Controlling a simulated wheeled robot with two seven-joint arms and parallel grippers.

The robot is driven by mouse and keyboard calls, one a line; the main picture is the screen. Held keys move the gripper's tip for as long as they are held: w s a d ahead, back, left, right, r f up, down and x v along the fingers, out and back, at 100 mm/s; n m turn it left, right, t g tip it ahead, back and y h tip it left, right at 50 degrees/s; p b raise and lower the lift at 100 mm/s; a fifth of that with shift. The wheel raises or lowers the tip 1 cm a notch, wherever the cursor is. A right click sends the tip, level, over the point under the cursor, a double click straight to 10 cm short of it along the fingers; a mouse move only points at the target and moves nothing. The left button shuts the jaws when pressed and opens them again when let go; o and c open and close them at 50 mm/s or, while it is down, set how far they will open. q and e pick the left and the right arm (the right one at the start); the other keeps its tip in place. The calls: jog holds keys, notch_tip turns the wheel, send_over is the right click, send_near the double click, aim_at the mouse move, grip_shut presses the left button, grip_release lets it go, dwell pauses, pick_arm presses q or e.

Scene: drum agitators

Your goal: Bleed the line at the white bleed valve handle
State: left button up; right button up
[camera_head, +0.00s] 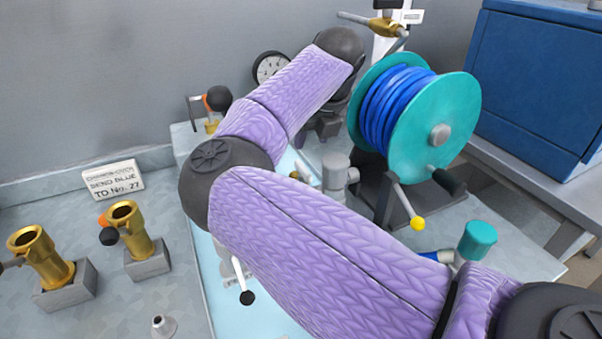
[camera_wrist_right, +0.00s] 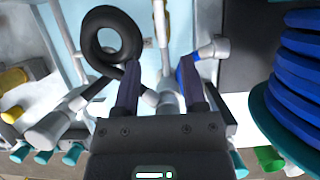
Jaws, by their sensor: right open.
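No handle is marked as the bleed valve, so I cannot tell which one it is. In the head view, one pale lever with a black ball end (camera_head: 238,268) shows below my forearm. Another pale lever with a yellow ball end (camera_head: 405,200) stands by the hose reel. My right arm crosses the middle and hides much of the bench. My right gripper (camera_head: 322,126) is beyond the forearm, left of the reel. In the right wrist view its fingers (camera_wrist_right: 162,75) are apart, with grey pipe fittings beyond them. I see nothing held. My left gripper is not in view.
A teal reel with blue hose (camera_head: 397,105) stands close right of my gripper. A gauge (camera_head: 270,67) is behind. Brass fittings (camera_head: 45,260) and a sign (camera_head: 113,180) are at left. A black ring (camera_wrist_right: 110,40) is near the left finger. A blue cabinet (camera_head: 530,80) stands right.

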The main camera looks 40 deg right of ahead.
aim_at(303, 166)
jog(key=b+x, duration=0.2)
jog(key=x, duration=0.6)
jog(key=shift+f, duration=0.35)
jog(key=shift+w+f+b, duration=0.2)
jog(key=shift+b, duration=0.1)
jog(key=shift+c, duration=0.3)
grip_shut()
